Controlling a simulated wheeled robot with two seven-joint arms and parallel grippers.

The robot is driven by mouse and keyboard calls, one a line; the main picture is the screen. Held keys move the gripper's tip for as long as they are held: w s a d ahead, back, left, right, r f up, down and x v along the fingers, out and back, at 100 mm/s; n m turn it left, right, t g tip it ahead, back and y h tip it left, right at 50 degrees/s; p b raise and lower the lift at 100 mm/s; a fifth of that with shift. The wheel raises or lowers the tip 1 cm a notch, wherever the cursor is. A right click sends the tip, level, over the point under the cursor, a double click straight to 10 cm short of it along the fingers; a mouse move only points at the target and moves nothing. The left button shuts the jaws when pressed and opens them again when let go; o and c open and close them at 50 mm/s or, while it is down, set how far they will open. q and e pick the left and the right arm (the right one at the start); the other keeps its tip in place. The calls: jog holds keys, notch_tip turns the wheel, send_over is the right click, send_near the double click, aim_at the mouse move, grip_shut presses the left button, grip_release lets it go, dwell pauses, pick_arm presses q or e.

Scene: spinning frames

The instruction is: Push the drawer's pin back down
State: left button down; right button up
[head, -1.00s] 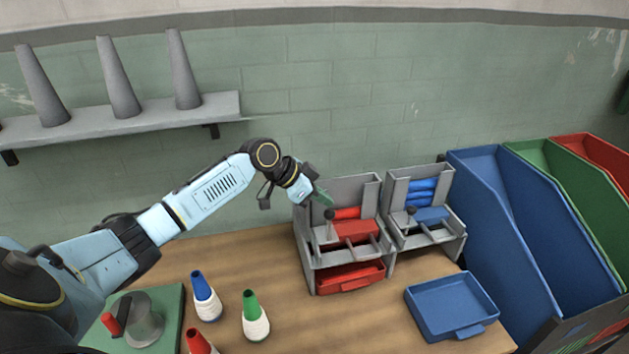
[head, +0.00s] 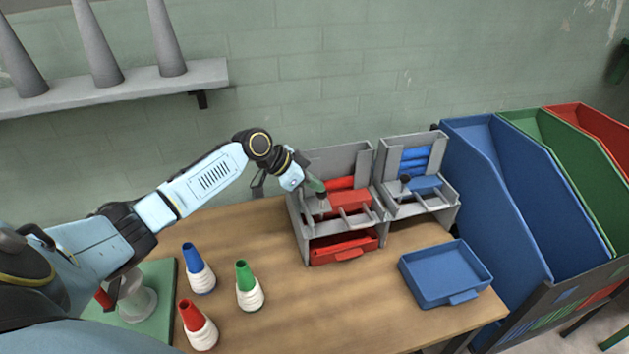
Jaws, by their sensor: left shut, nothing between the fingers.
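My left gripper (head: 318,188) is shut with nothing in it. Its greenish fingertips point down over the left side of the left grey unit (head: 301,228), where the dark-knobbed pin showed a second ago. The pin is mostly hidden by the fingers, and I cannot tell how high it stands or if they touch it. The red drawer (head: 343,249) sits in the lower bay of that unit. The right grey unit (head: 447,216) has its own dark-knobbed pin (head: 405,180). A blue drawer (head: 445,276) lies on the table in front of it. My right gripper is not in view.
A blue-topped cone (head: 198,268), a green-topped cone (head: 248,286) and a red-topped cone (head: 197,325) stand front left on the table (head: 300,310). Tall blue (head: 500,200), green and red bins are at the right. A shelf (head: 120,91) with grey cones hangs on the wall.

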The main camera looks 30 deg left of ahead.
pick_arm(q)
jog(key=shift+s+f, duration=0.15)
jog(key=shift+f, duration=0.2)
jog(key=shift+d+r, duration=0.1)
jog(key=shift+r+p, duration=0.35)
jog(key=shift+p, duration=0.15)
jog(key=w+d+r+p+v, duration=0.1)
jog(key=r+v, duration=0.1)
jog(key=v, duration=1)
jog(key=shift+w+a+r, duration=0.15)
jog(key=shift+r, duration=0.05)
